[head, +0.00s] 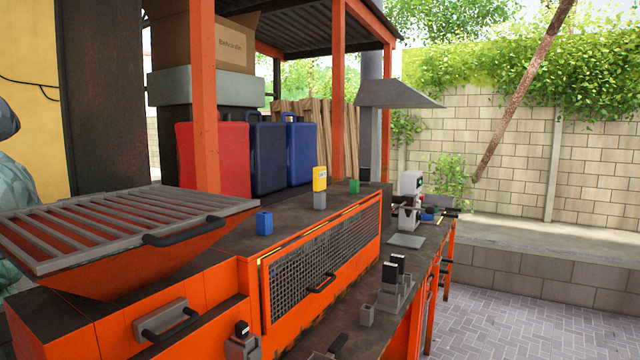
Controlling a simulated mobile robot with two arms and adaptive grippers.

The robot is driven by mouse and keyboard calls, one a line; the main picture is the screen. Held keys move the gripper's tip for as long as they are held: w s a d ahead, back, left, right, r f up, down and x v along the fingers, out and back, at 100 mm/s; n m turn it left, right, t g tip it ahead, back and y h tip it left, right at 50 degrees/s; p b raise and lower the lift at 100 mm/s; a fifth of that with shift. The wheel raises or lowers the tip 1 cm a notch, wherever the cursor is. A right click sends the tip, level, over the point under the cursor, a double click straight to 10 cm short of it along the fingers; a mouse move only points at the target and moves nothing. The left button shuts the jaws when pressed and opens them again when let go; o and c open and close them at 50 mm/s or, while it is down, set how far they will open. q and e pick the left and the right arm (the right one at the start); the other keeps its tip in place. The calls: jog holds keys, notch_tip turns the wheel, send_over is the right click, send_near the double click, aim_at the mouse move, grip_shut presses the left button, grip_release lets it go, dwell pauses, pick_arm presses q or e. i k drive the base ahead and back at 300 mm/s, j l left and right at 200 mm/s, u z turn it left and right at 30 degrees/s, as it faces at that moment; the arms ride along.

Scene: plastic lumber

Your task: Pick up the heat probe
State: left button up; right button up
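A yellow handheld device (320,179) with a small dark face stands upright on a grey block-like holder (320,201), on the dark upper worktop. It may be the heat probe, but its shape is too small to be sure. Two black-topped devices (391,274) stand in a grey holder (392,296) on the lower bench at the right; I cannot tell what they are. Neither of my grippers is in view.
A blue cup-like block (264,222) and a green one (354,187) stand on the upper worktop. A slatted grill (120,225) is at the left, with red (215,160) and blue canisters (268,158) behind. Paved floor (500,315) lies open at the right.

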aim_at(319, 173)
jog(key=i+l, duration=0.2)
jog(key=l, duration=0.2)
jog(key=i+l+u, duration=0.1)
jog(key=l, duration=0.35)
jog(key=i+l, duration=0.3)
jog(key=i+l+u, duration=0.1)
jog(key=l, duration=0.45)
jog(key=i+l+u, duration=0.1)
jog(key=i+l, duration=0.15)
jog(key=l, duration=0.2)
jog(key=i+l, duration=0.15)
jog(key=l, duration=0.3)
jog(key=i+l+u, duration=0.1)
jog(key=l, duration=0.35)
jog(key=i+l, duration=0.15)
jog(key=l, duration=0.35)
